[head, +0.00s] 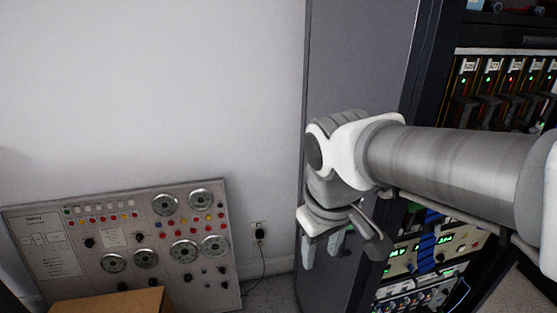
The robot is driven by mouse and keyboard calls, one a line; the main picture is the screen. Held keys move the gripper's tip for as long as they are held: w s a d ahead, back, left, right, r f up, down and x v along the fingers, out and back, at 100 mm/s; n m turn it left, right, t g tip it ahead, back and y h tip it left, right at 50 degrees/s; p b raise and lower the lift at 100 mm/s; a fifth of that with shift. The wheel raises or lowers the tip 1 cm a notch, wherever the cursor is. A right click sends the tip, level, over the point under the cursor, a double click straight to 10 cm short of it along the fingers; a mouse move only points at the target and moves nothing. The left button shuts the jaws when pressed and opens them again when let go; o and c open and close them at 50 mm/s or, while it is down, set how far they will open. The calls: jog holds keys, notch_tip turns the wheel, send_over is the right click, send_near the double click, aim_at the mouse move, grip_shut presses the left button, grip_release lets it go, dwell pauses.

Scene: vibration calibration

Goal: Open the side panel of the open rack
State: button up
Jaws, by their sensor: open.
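The open rack (430,60) stands at the right with its electronics modules showing at the front. Its side panel (352,65) is the tall flat grey face to the left of the dark front post. The panel looks flush with the rack; no gap is visible. My gripper (322,250) hangs in front of the panel's lower part, with its fingers pointing down. The fingers are open with nothing between them. I cannot tell whether they touch the panel. My arm crosses the rack's front and hides part of the panel and of the modules.
A control board (120,245) with dials and buttons leans against the white wall (150,90) at the lower left. A cardboard box (112,302) is in front of it. A wall socket (259,233) with a black cable sits between board and rack. Floor shows there.

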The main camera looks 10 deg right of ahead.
jog(key=w+f+n+g+h+b, duration=0.45)
jog(key=w+f+n+h, duration=0.4)
jog(key=f, duration=0.55)
jog(key=w+a+f+n+t+h+b, duration=0.2)
jog(key=w+a+f+n+t+h, duration=0.15)
jog(key=w+n+h, duration=0.45)
jog(key=m, duration=0.1)
send_over(339, 257)
jog(key=shift+w+d+f+g+h, duration=0.15)
jog(key=shift+w+d+g+h, duration=0.2)
jog(key=shift+h, duration=0.1)
jog(key=shift+a, duration=0.1)
grip_shut()
dwell(0.6)
